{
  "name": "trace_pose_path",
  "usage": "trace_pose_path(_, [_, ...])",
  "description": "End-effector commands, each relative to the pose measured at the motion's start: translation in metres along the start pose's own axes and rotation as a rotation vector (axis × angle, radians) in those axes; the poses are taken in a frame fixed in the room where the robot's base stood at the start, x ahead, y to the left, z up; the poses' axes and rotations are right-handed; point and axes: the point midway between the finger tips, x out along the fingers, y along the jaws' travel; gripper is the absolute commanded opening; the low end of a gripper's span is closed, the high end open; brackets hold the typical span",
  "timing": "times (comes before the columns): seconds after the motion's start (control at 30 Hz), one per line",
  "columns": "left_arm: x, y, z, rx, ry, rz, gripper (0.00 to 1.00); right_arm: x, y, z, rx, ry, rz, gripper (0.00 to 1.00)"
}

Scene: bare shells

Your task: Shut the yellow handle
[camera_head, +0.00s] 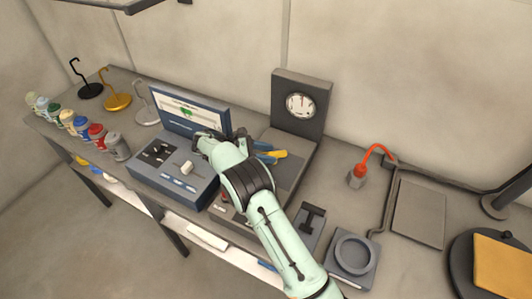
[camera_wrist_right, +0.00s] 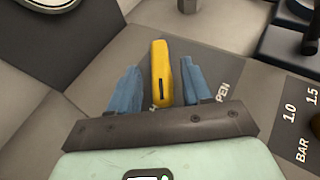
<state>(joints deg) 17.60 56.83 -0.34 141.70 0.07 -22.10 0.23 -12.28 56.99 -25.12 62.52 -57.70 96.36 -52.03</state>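The yellow handle (camera_head: 276,154) shows in the head view just beyond my right gripper (camera_head: 264,151), on a grey panel below a dial gauge. In the right wrist view the handle (camera_wrist_right: 160,62) stands lengthwise between the two blue fingers of my right gripper (camera_wrist_right: 161,70). The fingers are apart, one on each side of the handle. The letters "PEN" show on the panel right of the fingers. The handle's near end is partly hidden. My left gripper is not in view.
The gauge (camera_head: 300,104) stands on an upright board behind the handle. An open-lidded case (camera_head: 190,112) stands left of my right arm. A red bent hose (camera_head: 374,152) and a square block with a ring (camera_head: 353,252) are to the right.

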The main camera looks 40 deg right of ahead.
Motion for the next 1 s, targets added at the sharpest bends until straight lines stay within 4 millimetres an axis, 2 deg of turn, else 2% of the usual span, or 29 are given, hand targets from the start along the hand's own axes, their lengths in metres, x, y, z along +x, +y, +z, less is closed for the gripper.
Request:
trace_pose_path(0.17, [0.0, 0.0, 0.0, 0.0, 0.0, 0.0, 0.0, -0.001, 0.0, 0.003, -0.001, 0.001, 0.0, 0.49])
trace_pose_path(0.27, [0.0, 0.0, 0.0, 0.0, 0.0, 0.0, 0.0, -0.006, 0.0, 0.013, 0.001, 0.002, 0.001, 0.49])
trace_pose_path(0.8, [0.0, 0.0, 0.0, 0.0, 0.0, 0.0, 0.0, -0.055, 0.0, 0.131, 0.005, 0.002, 0.002, 0.49])
trace_pose_path(1.0, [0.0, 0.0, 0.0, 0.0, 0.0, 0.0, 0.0, -0.069, 0.001, 0.166, 0.004, 0.001, 0.0, 0.49])
